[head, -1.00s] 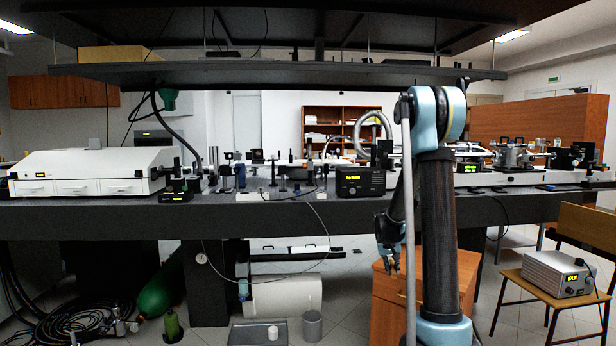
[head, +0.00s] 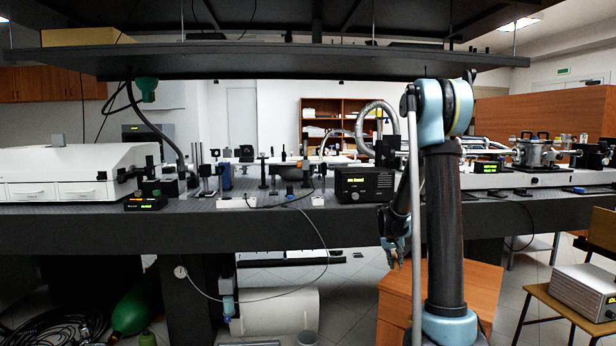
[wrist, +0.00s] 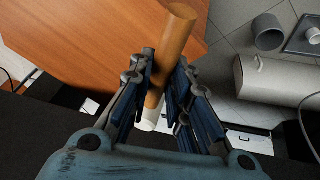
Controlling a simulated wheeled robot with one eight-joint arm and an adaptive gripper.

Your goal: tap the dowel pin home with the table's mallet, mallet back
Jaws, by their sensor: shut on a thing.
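My gripper (wrist: 168,88) is shut on a brown wooden cylinder with a white end, which I take to be the mallet (wrist: 176,40). The wood sticks out beyond the fingers, and the white end (wrist: 149,120) shows between them, nearer my wrist. In the head view my gripper (head: 394,253) hangs low in front of the dark table's (head: 290,228) front edge, beside my arm. The mallet cannot be made out there. I cannot pick out the dowel pin among the small parts on the table.
Optics and boxes crowd the tabletop, including a black display box (head: 364,185) and a white housing (head: 65,170). A shelf (head: 290,60) hangs above. A wooden cabinet (head: 460,285) stands below my gripper. A chair (head: 545,300) with a metal box (head: 585,290) stands right.

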